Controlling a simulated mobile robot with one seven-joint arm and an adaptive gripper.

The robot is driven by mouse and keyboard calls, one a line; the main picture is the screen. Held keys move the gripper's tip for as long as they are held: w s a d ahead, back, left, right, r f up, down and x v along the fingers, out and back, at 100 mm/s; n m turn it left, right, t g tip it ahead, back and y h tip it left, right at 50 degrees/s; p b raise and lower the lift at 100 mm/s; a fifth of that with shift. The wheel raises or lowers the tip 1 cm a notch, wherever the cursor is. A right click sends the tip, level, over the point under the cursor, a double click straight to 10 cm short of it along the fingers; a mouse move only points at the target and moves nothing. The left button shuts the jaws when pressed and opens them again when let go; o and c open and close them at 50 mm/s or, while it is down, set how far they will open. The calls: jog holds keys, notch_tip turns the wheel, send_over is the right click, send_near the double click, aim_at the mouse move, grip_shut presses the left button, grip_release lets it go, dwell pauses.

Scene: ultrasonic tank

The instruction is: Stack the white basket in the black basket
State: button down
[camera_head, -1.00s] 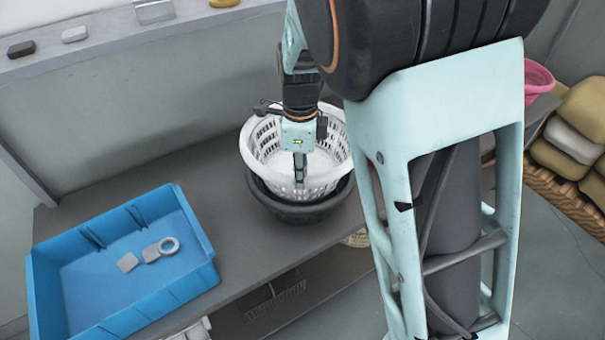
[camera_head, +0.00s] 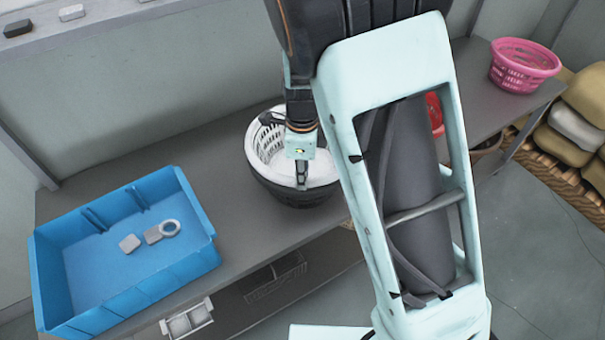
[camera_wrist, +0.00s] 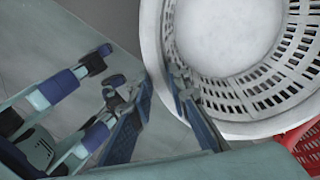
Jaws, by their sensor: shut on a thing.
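The white basket (camera_head: 267,144) sits inside the black basket (camera_head: 292,190) on the grey bench. Only the white rim and upper slotted wall show above the black rim. My gripper (camera_head: 302,184) points down at the front of the white basket and is shut on its rim. In the wrist view my gripper (camera_wrist: 160,95) has one finger on each side of the rim, and the white basket (camera_wrist: 215,128) fills the upper right. The black basket is not seen in the wrist view.
A blue bin (camera_head: 205,256) holding several small grey parts stands left on the bench (camera_head: 250,230). A pink basket (camera_head: 523,68) stands at the far right, with a red basket (camera_head: 434,112) partly behind my arm. Sacks (camera_head: 570,130) lie at the right.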

jog(key=c, duration=1.8)
grip_release()
jog(key=r, duration=0.6)
jog(key=r+p, duration=0.1)
jog(key=r, duration=0.5)
jog(key=shift+s+r, duration=0.2)
jog(key=shift+r, duration=0.1)
jog(key=shift+d, duration=0.1)
